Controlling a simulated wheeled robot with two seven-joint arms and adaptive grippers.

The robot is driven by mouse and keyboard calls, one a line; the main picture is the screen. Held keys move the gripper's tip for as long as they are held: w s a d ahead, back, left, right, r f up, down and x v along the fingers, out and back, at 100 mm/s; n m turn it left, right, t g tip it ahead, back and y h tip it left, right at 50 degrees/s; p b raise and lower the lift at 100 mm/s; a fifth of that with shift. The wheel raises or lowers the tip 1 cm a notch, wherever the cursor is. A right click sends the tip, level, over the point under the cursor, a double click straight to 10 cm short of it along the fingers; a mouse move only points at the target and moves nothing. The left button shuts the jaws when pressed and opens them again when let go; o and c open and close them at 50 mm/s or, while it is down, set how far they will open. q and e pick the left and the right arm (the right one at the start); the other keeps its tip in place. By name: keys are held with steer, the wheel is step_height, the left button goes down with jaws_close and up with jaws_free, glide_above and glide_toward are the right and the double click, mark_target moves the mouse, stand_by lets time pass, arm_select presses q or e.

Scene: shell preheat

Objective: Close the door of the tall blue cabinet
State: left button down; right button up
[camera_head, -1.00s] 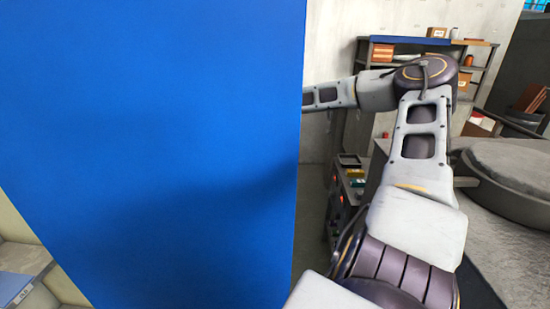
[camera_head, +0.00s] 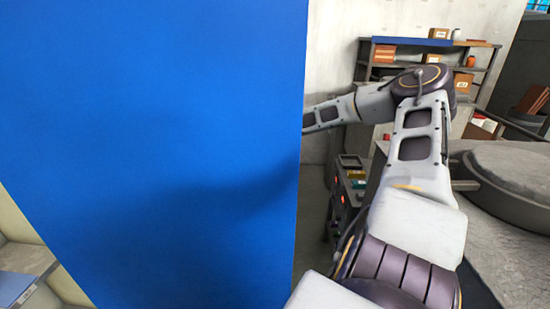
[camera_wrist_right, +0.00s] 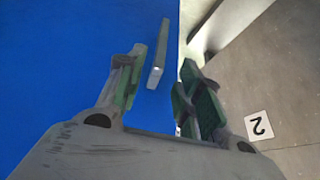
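The blue cabinet door (camera_head: 160,140) fills the left and middle of the head view, standing open and close to the camera. My right arm reaches behind the door's right edge, so my right gripper is hidden in the head view. In the right wrist view my right gripper (camera_wrist_right: 160,95) is open, with its two fingers apart. The blue door (camera_wrist_right: 50,60) also fills the left of that view. A grey bar-shaped handle (camera_wrist_right: 159,55) on the door shows beyond and between the fingers; I see no clear contact. My left gripper is not in view.
A grey shelf unit (camera_head: 477,43) with boxes stands at the back right. A round grey lid-like object (camera_head: 510,170) sits on a grey surface right of my arm. Cabinet shelves (camera_head: 22,258) show at lower left. A floor marker "2" (camera_wrist_right: 259,126) shows in the wrist view.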

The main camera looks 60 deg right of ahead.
steer(key=x, duration=0.7)
steer(key=shift+p, duration=0.3)
steer(key=shift+c, duration=0.4)
jaws_close()
